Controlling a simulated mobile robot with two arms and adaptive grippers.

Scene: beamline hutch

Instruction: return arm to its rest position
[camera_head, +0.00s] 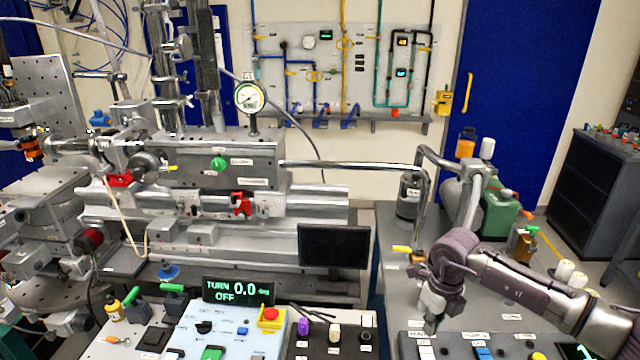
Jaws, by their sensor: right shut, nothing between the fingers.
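My right arm comes in from the lower right and reaches over the grey bench on the right. Its right gripper (431,318) points down, with its fingers shut and empty, just above the back edge of a labelled control panel (456,350). Whether the fingertips touch anything below cannot be told. My left gripper is not in view.
A control box (185,335) with a display reading "TURN 0.0 OFF" (238,290) and a red-and-yellow emergency button (269,316) stands left of the gripper. A steel pipe (350,165), a yellow-tipped valve (403,249) and a green pump (490,215) stand behind it.

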